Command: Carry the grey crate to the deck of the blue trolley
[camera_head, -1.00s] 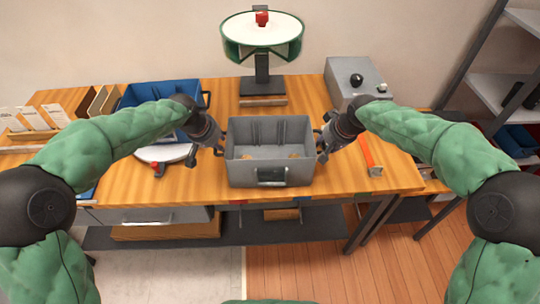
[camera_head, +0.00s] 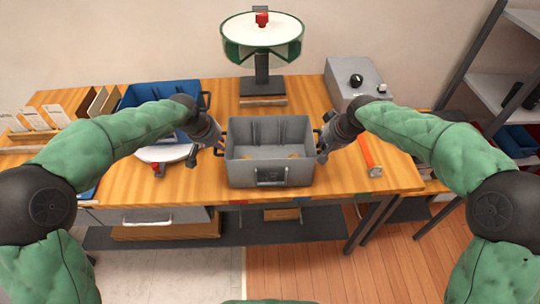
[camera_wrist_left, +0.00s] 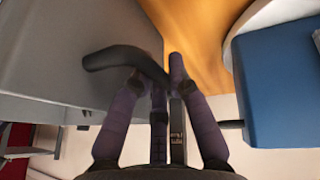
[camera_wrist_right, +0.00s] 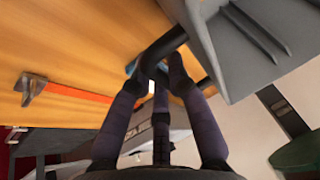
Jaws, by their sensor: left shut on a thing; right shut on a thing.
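The grey crate (camera_head: 270,176) is at the front middle of the wooden table, upright, with a few orange-brown pieces inside. My left gripper (camera_head: 218,150) is at its left side; in the left wrist view its fingers (camera_wrist_left: 158,80) are shut on the crate's dark side handle (camera_wrist_left: 115,58). My right gripper (camera_head: 322,150) is at the right side; in the right wrist view its fingers (camera_wrist_right: 158,75) are shut on the other dark handle (camera_wrist_right: 165,45). I cannot tell whether the crate's base touches the table. The blue trolley is not recognisable in view.
A blue bin (camera_head: 160,93) stands behind my left forearm. A hammer with an orange handle (camera_head: 367,150) lies right of the crate. A round white-topped stand (camera_head: 262,40) and a grey box (camera_head: 352,78) are at the back. Shelving (camera_head: 505,95) stands at the right.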

